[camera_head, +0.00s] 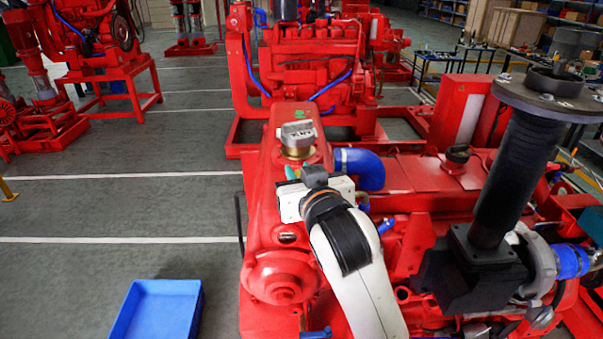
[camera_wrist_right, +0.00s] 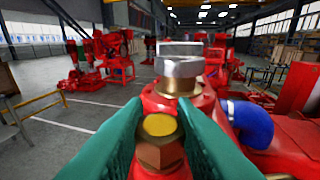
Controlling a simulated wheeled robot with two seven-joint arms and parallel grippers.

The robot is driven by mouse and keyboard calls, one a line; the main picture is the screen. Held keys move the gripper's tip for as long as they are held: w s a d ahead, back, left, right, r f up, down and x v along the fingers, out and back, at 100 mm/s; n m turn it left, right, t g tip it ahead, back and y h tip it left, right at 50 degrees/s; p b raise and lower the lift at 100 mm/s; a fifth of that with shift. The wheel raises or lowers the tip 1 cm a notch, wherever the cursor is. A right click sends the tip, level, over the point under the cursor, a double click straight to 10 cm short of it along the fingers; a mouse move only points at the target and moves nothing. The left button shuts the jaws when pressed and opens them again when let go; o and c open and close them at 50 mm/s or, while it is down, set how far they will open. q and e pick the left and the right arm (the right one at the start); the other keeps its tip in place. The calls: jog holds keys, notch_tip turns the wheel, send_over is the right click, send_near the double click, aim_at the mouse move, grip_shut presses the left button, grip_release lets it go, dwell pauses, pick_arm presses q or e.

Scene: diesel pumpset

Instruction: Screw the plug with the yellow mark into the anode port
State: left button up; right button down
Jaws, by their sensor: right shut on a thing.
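The plug with the yellow mark (camera_wrist_right: 160,126) is a brass hex piece with a round yellow face. My right gripper (camera_wrist_right: 160,112) is shut on it, with a green finger on each side. In the head view my right gripper (camera_head: 292,174) is over the red engine (camera_head: 268,215), just on the near side of a silver filler cap; the plug is hidden there behind the gripper and wrist. The plug's lower end is out of sight, so I cannot tell whether it touches a port. I cannot pick out the anode port. My left gripper is not in view.
The silver cap (camera_head: 298,135) on its brass neck stands close beyond the plug. A blue hose (camera_head: 360,168) is to its right. A tall black pipe (camera_head: 510,170) rises at right. A blue bin (camera_head: 160,310) is on the floor at lower left.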

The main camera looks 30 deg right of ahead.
jog(key=shift+a+f+m+g+h, duration=0.15)
jog(key=shift+m+g+h, duration=0.2)
jog(key=shift+m+h, duration=0.5)
jog(key=shift+f+m+g+h, duration=0.1)
jog(key=shift+m+g+h, duration=0.35)
jog(key=shift+h, duration=0.6)
jog(key=c, duration=1.5)
grip_release()
jog(key=shift+o, duration=0.9)
jog(key=shift+w+r, duration=0.1)
